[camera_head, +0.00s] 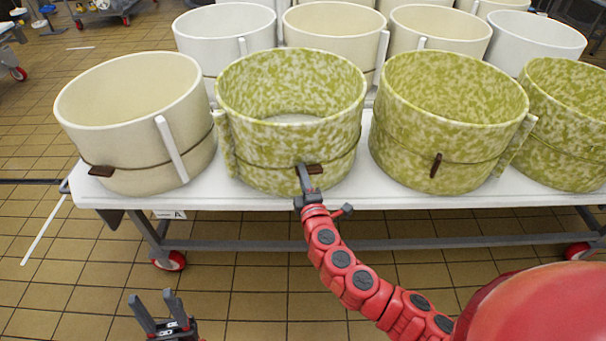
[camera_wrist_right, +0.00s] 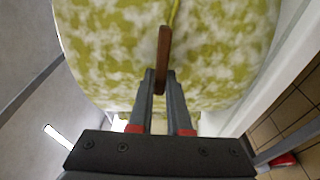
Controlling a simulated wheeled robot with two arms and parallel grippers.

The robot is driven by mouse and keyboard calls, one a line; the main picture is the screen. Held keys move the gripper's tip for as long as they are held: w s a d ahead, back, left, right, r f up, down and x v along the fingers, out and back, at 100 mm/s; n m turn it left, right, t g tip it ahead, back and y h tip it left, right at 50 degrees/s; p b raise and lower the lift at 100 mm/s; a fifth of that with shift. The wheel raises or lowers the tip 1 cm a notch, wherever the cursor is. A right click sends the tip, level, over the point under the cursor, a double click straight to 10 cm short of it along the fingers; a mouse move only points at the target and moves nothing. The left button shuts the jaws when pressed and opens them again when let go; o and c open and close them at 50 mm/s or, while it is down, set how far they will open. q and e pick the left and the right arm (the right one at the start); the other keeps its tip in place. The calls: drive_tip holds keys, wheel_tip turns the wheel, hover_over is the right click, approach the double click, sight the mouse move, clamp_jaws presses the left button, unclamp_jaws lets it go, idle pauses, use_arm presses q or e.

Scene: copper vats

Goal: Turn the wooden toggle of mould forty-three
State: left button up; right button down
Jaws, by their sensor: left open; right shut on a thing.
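A green-mottled round mould (camera_head: 275,95) stands second from the left in the front row. A cord runs around it to a dark wooden toggle (camera_head: 315,168), which lies about level, along the cord. My right gripper (camera_head: 304,178) is shut on the toggle at the mould's front. In the right wrist view the fingers (camera_wrist_right: 161,85) close around one end of the toggle (camera_wrist_right: 164,50), against the mottled wall (camera_wrist_right: 110,50). My left gripper (camera_head: 157,306) is open and empty, low in front of the table. I can read no mould numbers.
A cream mould (camera_head: 130,110) with a level toggle (camera_head: 101,171) stands to the left. Another green-mottled mould (camera_head: 440,110), its toggle (camera_head: 436,165) upright, stands to the right. More moulds fill the white table (camera_head: 380,198). The tiled floor in front is clear.

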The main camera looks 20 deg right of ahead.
drive_tip(key=shift+f+n, duration=0.2)
drive_tip(key=shift+n, duration=0.4)
drive_tip(key=c, duration=0.9)
unclamp_jaws()
drive_tip(key=shift+o, duration=0.2)
drive_tip(key=s+a, duration=0.1)
drive_tip(key=s, duration=1.6)
drive_tip(key=shift+s+p, duration=0.25)
drive_tip(key=shift+p, duration=0.2)
drive_tip(key=shift+a, duration=0.1)
